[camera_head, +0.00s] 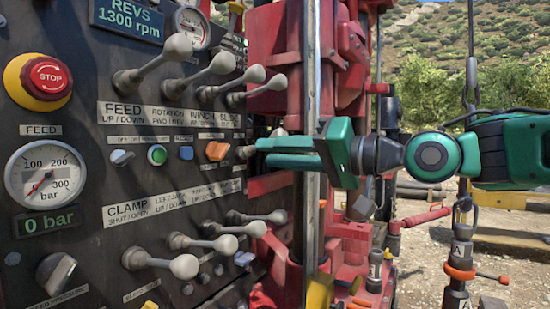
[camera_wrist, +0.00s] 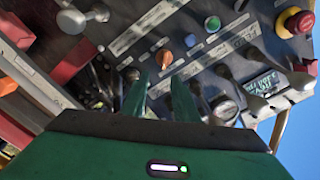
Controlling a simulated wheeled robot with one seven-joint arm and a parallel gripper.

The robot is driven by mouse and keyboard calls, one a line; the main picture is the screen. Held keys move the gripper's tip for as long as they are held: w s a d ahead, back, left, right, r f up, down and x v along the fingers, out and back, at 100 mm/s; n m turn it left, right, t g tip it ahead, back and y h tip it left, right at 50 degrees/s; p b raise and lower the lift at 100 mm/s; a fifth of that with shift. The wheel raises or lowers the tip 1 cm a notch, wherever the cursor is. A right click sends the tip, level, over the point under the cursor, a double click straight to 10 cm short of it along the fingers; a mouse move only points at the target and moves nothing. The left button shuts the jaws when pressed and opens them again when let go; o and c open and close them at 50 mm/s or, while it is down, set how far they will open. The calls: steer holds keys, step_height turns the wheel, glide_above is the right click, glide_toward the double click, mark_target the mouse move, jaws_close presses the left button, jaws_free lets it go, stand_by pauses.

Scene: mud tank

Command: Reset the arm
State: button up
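My gripper (camera_head: 262,152) is green and points left at the dark control panel (camera_head: 100,85). Its two fingers are apart, with an empty gap between them. In the wrist view the fingers (camera_wrist: 160,80) also stand apart with nothing held. An orange knob (camera_head: 217,151) on the panel lies just left of the fingertips. In the wrist view the orange knob (camera_wrist: 163,57) shows just beyond the gap. I cannot tell whether a fingertip touches the panel. My arm reaches in from the right, bent at a green joint.
Levers with grey ball ends (camera_head: 178,47) stick out above the gripper, and more levers (camera_head: 184,266) stick out below. A red stop button (camera_head: 47,78) and a pressure gauge (camera_head: 45,175) are at left. A vertical steel pole (camera_head: 311,235) stands close by. Open ground lies at right.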

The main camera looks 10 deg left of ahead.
steer(key=w+d+f+m+t+h, duration=0.1)
steer(key=d+f+m+h, duration=0.35)
steer(key=d+f, duration=1)
steer(key=w+d+f+m+h, duration=0.1)
steer(key=w+d+f+h, duration=0.1)
steer(key=d+f+h, duration=1.15)
steer(key=s+d+f+m+g+y, duration=0.1)
steer(key=s+d+f+m+g, duration=0.1)
steer(key=s+d+f, duration=0.4)
steer(key=s+d+f+m+g+y, duration=0.1)
steer(key=s+d+f+g, duration=0.1)
steer(key=s+d, duration=0.7)
steer(key=s+d+f+m+g, duration=0.1)
steer(key=s+d+f+g, duration=0.1)
steer(key=s, duration=0.4)
steer(key=s+d+f+m+g, duration=0.1)
steer(key=s+d+f+g, duration=0.1)
steer(key=s, duration=0.4)
steer(key=shift+s+d+f, duration=0.35)
steer(key=shift+d+f, duration=0.2)
steer(key=shift+d, duration=0.4)
steer(key=shift+m, duration=0.25)
